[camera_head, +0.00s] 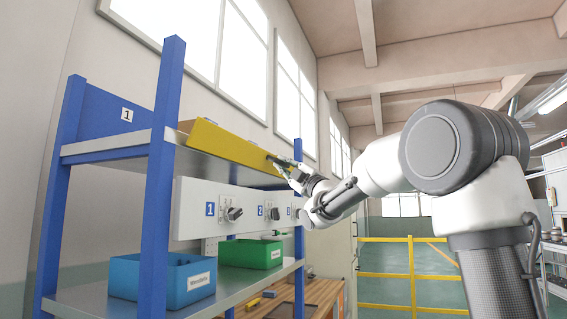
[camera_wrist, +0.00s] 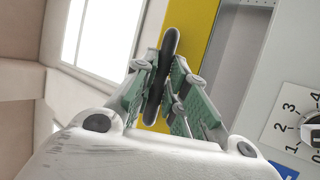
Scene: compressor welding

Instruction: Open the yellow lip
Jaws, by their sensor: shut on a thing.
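The yellow lip (camera_head: 222,142) is a long yellow panel along the front of the upper shelf, leaning outward at its top edge in the head view. It also shows as a yellow band behind the fingers in the wrist view (camera_wrist: 195,38). My gripper (camera_head: 281,165) is at the panel's right end. In the wrist view my gripper (camera_wrist: 168,90) has its green-padded fingers closed around a dark handle (camera_wrist: 160,75), which stands against the yellow panel. The handle's lower part is partly hidden between the fingers.
A blue shelf rack (camera_head: 160,180) stands at the left. Below the lip is a white panel with dials (camera_head: 233,213), one also near the gripper (camera_wrist: 314,132). A blue bin (camera_head: 165,280) and a green bin (camera_head: 250,253) sit on the lower shelf. A yellow railing (camera_head: 412,270) stands behind.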

